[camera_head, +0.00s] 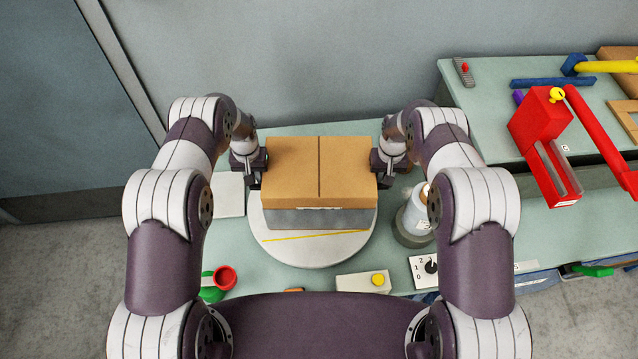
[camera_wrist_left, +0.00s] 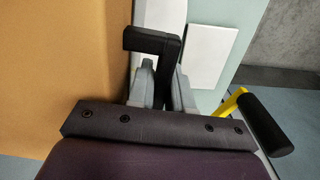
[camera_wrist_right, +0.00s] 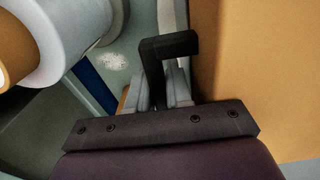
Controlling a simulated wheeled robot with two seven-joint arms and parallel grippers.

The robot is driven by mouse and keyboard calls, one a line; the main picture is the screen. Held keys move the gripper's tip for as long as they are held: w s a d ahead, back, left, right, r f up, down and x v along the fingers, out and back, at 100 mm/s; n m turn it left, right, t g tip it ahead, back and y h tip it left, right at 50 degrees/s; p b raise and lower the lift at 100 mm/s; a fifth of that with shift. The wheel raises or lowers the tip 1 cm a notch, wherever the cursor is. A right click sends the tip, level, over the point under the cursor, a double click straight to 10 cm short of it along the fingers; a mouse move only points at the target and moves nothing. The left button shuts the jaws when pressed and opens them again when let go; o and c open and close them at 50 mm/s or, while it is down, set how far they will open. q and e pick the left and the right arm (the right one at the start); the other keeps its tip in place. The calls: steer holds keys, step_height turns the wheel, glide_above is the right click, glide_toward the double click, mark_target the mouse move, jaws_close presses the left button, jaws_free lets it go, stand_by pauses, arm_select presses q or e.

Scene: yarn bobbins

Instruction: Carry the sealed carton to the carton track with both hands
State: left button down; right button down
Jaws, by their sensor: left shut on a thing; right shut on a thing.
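The sealed carton (camera_head: 295,172) is a brown box with a dark seam across its top, over the white round plate (camera_head: 290,255) in the head view. A grey face shows under its front edge; I cannot tell whether the carton rests on it or is lifted. My left gripper (camera_head: 257,168) is at the carton's left side, shut on a black bar handle (camera_wrist_left: 150,40). My right gripper (camera_head: 382,166) is at its right side, shut on a matching black handle (camera_wrist_right: 172,46). The carton fills one side of each wrist view. I cannot single out the carton track.
A yarn bobbin (camera_head: 416,215) stands close right of the plate. A red frame (camera_head: 540,125) and blue and yellow bars occupy the right bench. A grey wall is behind.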

arm_select(q)
steer(key=shift+w+r, duration=0.1)
steer(key=shift+r, duration=0.05)
arm_select(e)
steer(key=shift+w+r, duration=0.15)
steer(key=shift+r, duration=0.05)
stand_by(0.6)
